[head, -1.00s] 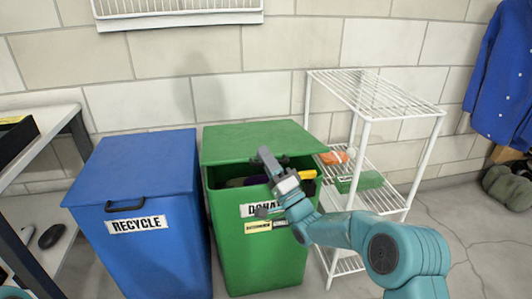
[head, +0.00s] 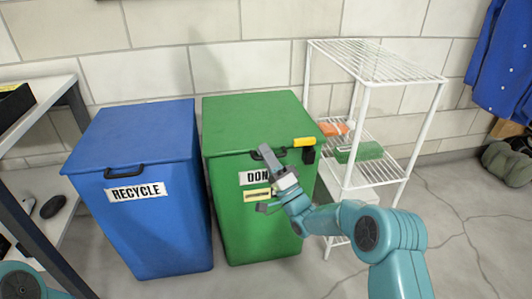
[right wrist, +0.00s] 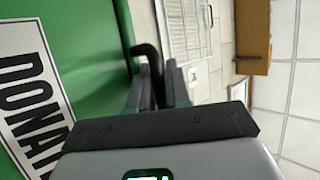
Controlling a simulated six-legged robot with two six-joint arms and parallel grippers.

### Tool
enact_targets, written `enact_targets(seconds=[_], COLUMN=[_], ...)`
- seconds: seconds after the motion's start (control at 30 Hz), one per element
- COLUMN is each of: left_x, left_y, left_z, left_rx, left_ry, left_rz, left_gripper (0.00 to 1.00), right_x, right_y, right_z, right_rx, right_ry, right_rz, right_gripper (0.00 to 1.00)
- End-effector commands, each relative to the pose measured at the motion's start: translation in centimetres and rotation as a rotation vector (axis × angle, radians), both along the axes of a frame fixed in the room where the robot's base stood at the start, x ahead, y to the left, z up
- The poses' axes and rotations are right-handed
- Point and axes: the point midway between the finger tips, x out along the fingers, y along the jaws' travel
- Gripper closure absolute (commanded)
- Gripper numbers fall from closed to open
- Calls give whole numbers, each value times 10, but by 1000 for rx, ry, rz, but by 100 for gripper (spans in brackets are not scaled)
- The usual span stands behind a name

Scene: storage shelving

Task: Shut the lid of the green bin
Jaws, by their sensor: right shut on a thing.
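The green bin (head: 230,215) stands in the middle of the head view with a white DONATE label on its front. Its green lid (head: 255,120) lies flat over the top, and no opening shows at the front. My right gripper (head: 267,156) is at the lid's front edge. In the right wrist view, its fingers (right wrist: 163,88) are shut at the black lid handle (right wrist: 148,58). The gripper covers part of the label and handle in the head view. My left gripper is out of view.
A yellow and black object (head: 304,143) shows at the lid's front right corner; I cannot tell whether it is pinched. A blue RECYCLE bin (head: 150,225) stands close on the left. A white wire shelf (head: 375,65) stands on the right. Open floor lies at the front right.

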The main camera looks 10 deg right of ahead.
Motion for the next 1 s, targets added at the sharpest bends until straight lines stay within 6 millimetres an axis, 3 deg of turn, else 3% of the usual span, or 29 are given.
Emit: enact_targets(seconds=[0.17, 0.2, 0.83, 1.0], left_x=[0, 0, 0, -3], left_y=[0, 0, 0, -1], left_z=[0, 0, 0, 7], left_rx=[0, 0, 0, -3], left_ry=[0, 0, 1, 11], left_rz=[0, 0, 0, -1], left_gripper=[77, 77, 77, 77], right_x=[-4, -4, -4, -15], right_y=[3, 3, 3, -5], right_z=[1, 1, 0, -11], right_rx=[0, -1, 0, 0], right_ry=[-8, -7, -5, 3], right_rz=[11, 10, 11, 10], right_gripper=[100, 77, 77, 77])
